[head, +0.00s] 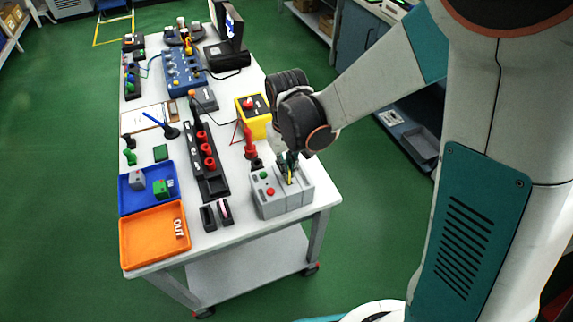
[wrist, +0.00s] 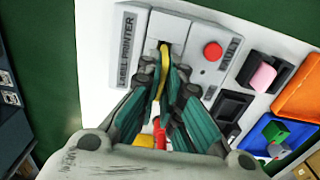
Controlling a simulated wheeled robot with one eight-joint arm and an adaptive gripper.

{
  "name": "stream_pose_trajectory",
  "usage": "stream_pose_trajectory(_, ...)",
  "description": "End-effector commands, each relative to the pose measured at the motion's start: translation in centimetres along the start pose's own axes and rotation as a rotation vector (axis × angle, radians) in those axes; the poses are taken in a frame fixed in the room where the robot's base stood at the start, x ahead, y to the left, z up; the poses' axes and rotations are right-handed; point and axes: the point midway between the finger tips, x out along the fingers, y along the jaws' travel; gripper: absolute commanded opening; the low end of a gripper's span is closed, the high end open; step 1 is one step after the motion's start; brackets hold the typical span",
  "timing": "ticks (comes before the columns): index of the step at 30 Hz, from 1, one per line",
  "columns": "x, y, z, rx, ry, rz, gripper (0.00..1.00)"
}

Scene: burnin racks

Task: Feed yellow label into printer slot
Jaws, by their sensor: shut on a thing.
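The yellow label (wrist: 163,62) is a thin strip between my fingers, and its far end is at the dark slot of the label printer. I cannot tell how deep it sits in the slot. My gripper (wrist: 166,92) is shut on the label, just in front of the printer. The grey label printer (head: 268,206) stands at the near right corner of the table, with red and green buttons on top. In the wrist view the printer (wrist: 193,58) shows its LABEL PRINTER lettering. In the head view my gripper (head: 288,168) hangs over the printer and partly hides the slot.
Two small black holders (head: 208,217) stand left of the printer, one with a pink piece. An orange OUT tray (head: 150,238) and a blue tray (head: 133,203) lie further left. A black rack with red pieces (head: 213,187) and a yellow box (head: 257,127) stand behind.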

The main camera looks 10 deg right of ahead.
Motion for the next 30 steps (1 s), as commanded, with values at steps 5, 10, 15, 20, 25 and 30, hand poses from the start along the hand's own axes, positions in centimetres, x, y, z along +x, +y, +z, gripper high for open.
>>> stream_pose_trajectory(5,0.4,0.0,0.0,0.0,0.0,0.0,0.0)
stream_pose_trajectory(10,0.7,0.0,0.0,0.0,0.0,0.0,0.0)
stream_pose_trajectory(15,1.0,0.0,0.0,0.0,0.0,0.0,0.0)
stream_pose_trajectory(20,1.3,0.0,0.0,0.0,0.0,0.0,0.0)
stream_pose_trajectory(25,1.6,0.0,0.0,0.0,0.0,0.0,0.0)
stream_pose_trajectory(30,1.9,0.0,0.0,0.0,0.0,0.0,0.0)
